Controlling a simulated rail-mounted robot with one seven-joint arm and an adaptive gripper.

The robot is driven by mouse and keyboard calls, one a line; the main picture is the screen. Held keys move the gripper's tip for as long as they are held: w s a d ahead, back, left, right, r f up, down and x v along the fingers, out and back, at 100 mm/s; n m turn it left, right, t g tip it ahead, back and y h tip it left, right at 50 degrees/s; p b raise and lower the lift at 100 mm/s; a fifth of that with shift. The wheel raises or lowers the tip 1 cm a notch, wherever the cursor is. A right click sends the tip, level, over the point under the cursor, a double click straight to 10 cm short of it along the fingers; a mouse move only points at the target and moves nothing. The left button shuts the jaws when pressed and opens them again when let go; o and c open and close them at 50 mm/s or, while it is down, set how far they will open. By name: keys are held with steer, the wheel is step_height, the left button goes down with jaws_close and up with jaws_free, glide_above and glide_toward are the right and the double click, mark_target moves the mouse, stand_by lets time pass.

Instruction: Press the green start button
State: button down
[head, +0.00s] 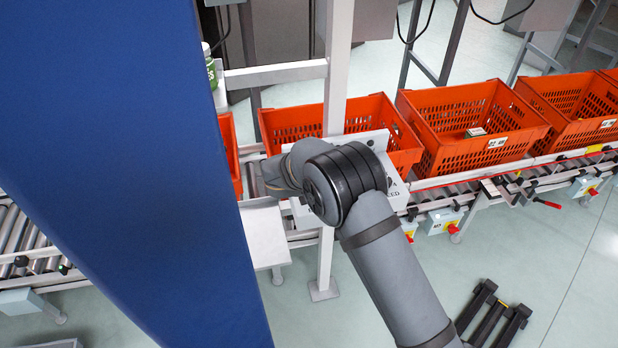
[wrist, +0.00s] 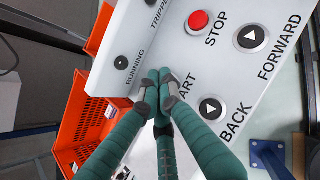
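The white control panel (wrist: 185,45) fills much of the wrist view. It carries a red STOP button (wrist: 199,21), a FORWARD button (wrist: 251,38) and a BACK button (wrist: 212,107). Only the end of the START label (wrist: 184,86) shows; the green start button is hidden behind my fingers. My gripper (wrist: 159,78) has teal fingers with grey joints, their tips together and empty, over the spot beside that label. I cannot tell whether they touch the panel. In the head view my arm covers most of the panel (head: 372,142), and my gripper is hidden.
Orange totes (head: 470,155) stand on a roller conveyor (head: 540,175) beyond my arm. A grey post (head: 338,80) rises near the panel. A green-labelled container (head: 210,68) sits at the upper left. Several small grey boxes with red knobs (head: 445,220) hang along the conveyor.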

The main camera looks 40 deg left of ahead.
steer(key=shift+f, duration=0.2)
steer(key=shift+r, duration=0.1)
steer(key=shift+r+p, duration=0.65)
steer(key=shift+r, duration=0.15)
steer(key=shift+r, duration=0.1)
step_height(320, 180, up, 5)
steer(key=p, duration=0.4)
stand_by(0.9)
